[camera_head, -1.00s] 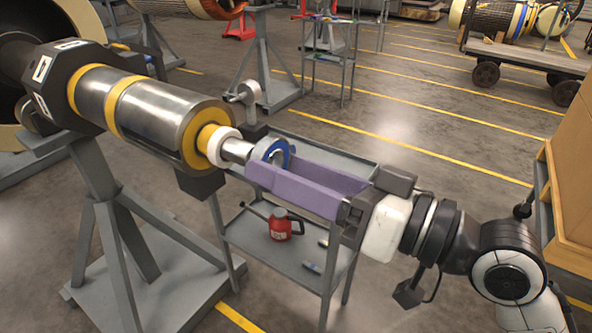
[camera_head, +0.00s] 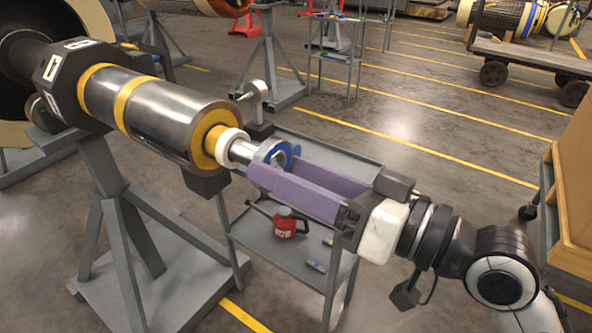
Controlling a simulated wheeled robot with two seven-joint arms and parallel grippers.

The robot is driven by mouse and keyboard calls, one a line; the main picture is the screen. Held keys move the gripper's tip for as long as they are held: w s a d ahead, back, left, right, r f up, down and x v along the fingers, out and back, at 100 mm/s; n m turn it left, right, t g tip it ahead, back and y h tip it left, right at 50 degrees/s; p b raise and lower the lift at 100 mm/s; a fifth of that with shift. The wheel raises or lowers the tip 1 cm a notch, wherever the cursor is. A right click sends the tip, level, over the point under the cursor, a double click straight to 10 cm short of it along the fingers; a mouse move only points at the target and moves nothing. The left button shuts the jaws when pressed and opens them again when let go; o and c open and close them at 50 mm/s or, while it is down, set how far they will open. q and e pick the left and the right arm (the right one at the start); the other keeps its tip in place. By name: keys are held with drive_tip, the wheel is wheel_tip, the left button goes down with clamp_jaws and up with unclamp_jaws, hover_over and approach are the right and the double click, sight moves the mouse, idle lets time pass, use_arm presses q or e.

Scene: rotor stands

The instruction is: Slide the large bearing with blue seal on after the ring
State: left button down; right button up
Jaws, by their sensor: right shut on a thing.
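The rotor (camera_head: 160,108) lies on its stand at the left, with its bare steel shaft end (camera_head: 243,152) pointing right. A white ring (camera_head: 226,146) sits around the shaft against the yellow collar (camera_head: 211,148). The large bearing with blue seal (camera_head: 296,151) is at the tip of the shaft end. I cannot tell whether the tip is inside its bore. My right gripper (camera_head: 272,168) has long purple fingers that are shut on the bearing; the near finger hides its lower part. My left gripper is not in view.
A grey trolley (camera_head: 345,168) stands behind and below my right gripper. Its lower shelf holds a red can (camera_head: 286,223) and small items. A grey post with a round head (camera_head: 257,92) rises near the shaft end.

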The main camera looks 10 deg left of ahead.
drive_tip(key=shift+w+a+r, duration=0.15)
drive_tip(key=shift+a, duration=0.25)
idle(0.4)
drive_tip(key=shift+a+p, duration=0.25)
drive_tip(key=shift+p, duration=0.05)
drive_tip(key=shift+w+a, duration=0.1)
drive_tip(key=shift+w+a, duration=0.2)
drive_tip(key=shift+a, duration=0.2)
idle(0.3)
drive_tip(key=shift+p+x, duration=0.45)
drive_tip(key=shift+x, duration=0.6)
drive_tip(key=shift+w+a, duration=0.1)
drive_tip(key=shift+a, duration=0.25)
idle(0.4)
